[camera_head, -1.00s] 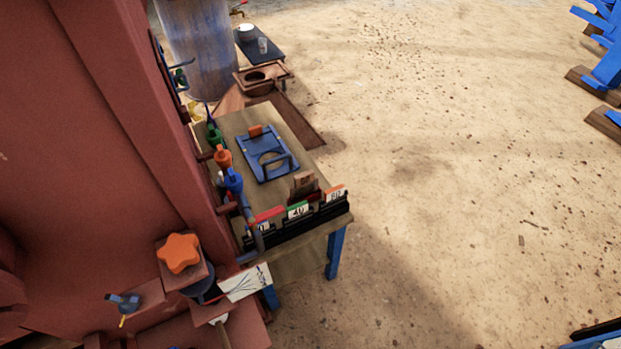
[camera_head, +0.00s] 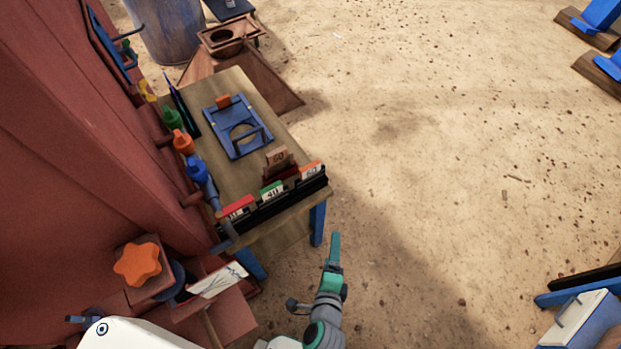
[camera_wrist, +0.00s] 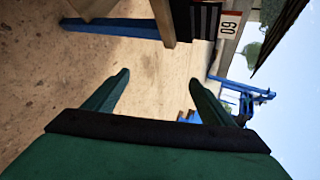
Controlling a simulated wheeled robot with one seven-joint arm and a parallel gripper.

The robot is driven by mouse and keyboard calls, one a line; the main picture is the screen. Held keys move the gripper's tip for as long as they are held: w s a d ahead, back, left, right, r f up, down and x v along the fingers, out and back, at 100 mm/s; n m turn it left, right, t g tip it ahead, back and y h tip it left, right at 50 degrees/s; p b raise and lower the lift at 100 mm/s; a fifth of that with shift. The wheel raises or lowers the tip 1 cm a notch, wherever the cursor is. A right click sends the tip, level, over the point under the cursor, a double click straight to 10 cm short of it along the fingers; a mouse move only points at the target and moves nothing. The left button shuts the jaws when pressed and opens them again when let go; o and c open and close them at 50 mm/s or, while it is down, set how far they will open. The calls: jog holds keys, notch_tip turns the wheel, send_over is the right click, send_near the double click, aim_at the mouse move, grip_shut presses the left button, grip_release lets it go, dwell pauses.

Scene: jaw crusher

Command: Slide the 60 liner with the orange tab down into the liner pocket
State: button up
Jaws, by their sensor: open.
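The 60 liner (camera_head: 312,171) with the orange tab stands at the right end of a black rack on the wooden table. A label marked 60 (camera_wrist: 229,25) shows turned over at the top of the wrist view. My gripper (camera_head: 334,248) is in front of the table and right of its near leg, apart from the liner. In the wrist view my gripper (camera_wrist: 158,78) has its two green fingers spread, with nothing between them. I cannot pick out the liner pocket for certain; a blue frame (camera_head: 237,127) with an orange block lies on the table.
The black rack (camera_head: 270,212) also holds a red-tabbed and a green-tabbed liner (camera_head: 271,190). A brown block with a number (camera_head: 278,158) stands behind it. A red machine wall with several coloured knobs (camera_head: 197,168) borders the table's left. Open sandy floor lies to the right.

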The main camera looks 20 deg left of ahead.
jog(key=w+a+r+m+y, duration=0.2)
jog(key=w+a+m+y, duration=0.25)
jog(key=w, duration=0.45)
jog(key=m+g+y, duration=0.3)
jog(key=m+y, duration=0.2)
send_near(312, 171)
jog(key=a, duration=0.1)
jog(key=shift+n, duration=0.25)
jog(key=x, duration=1)
jog(key=shift+w+f, duration=0.1)
jog(key=shift+w, duration=0.2)
jog(key=shift+d, duration=0.1)
jog(key=shift+c, duration=0.4)
grip_shut()
